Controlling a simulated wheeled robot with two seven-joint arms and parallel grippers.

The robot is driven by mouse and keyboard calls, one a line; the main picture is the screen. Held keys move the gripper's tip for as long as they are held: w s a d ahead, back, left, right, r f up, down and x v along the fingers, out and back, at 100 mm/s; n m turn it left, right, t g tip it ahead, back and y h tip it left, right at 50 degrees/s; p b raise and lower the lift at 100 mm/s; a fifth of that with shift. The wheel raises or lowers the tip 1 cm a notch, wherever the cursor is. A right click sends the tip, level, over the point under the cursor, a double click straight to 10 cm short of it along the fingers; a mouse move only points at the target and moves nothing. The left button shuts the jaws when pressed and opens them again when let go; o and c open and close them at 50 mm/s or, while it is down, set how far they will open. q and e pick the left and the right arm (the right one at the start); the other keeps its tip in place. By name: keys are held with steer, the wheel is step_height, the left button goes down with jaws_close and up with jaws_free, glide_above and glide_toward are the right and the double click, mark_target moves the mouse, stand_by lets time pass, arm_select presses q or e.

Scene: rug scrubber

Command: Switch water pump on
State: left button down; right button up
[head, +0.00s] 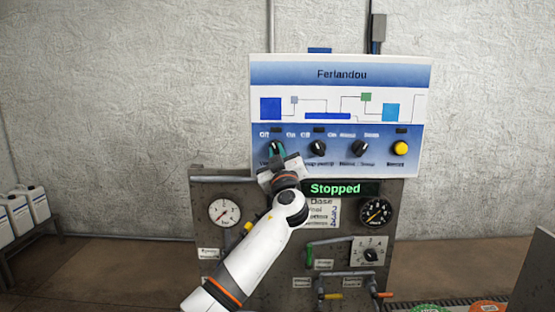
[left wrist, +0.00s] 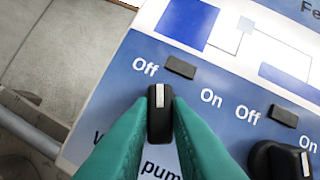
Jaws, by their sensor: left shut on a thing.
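The panel titled Ferlandou (head: 340,75) stands upright ahead of me. My left gripper (head: 277,150) is at its leftmost black knob. In the left wrist view the green fingers (left wrist: 160,128) are closed on both sides of this water pump knob (left wrist: 159,108), touching it. The knob's white mark leans toward the Off label (left wrist: 145,66), away from the On label (left wrist: 211,97). The small rectangular indicator (left wrist: 181,67) above the knob is dark. Part of the label below is hidden by the fingers. My right gripper is not in view.
More black knobs (head: 318,148) and a yellow button (head: 400,148) sit to the right. A green-lettered display (head: 336,189) below reads Stopped. The grey lower panel carries gauges (head: 224,213) and handles. White canisters (head: 37,204) stand at the far left.

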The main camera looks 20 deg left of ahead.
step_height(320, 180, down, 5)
steer(key=b, duration=0.4)
arm_select(q)
steer(key=m+t+h, duration=0.1)
steer(key=m, duration=0.2)
steer(key=m+h, duration=0.2)
steer(key=m, duration=0.2)
steer(key=shift+a+f+t, duration=0.15)
steer(key=shift+t, duration=0.25)
steer(key=m+h, duration=0.1)
steer(key=m, duration=0.1)
steer(key=m+h+p, duration=0.1)
steer(key=m, duration=0.1)
steer(key=shift+a+r+p, duration=0.1)
steer(key=shift+r+p, duration=0.1)
steer(key=shift+p, duration=0.1)
steer(key=m+h+p, duration=0.2)
steer(key=m+p, duration=0.1)
steer(key=m, duration=0.1)
steer(key=shift+a+h, duration=0.1)
steer(key=shift+h, duration=0.2)
steer(key=shift+s+f+m, duration=0.1)
steer(key=shift+m, duration=0.5)
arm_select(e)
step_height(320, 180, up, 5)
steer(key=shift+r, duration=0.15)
arm_select(q)
steer(key=shift+p, duration=0.3)
steer(key=c, duration=1.4)
jaws_free()
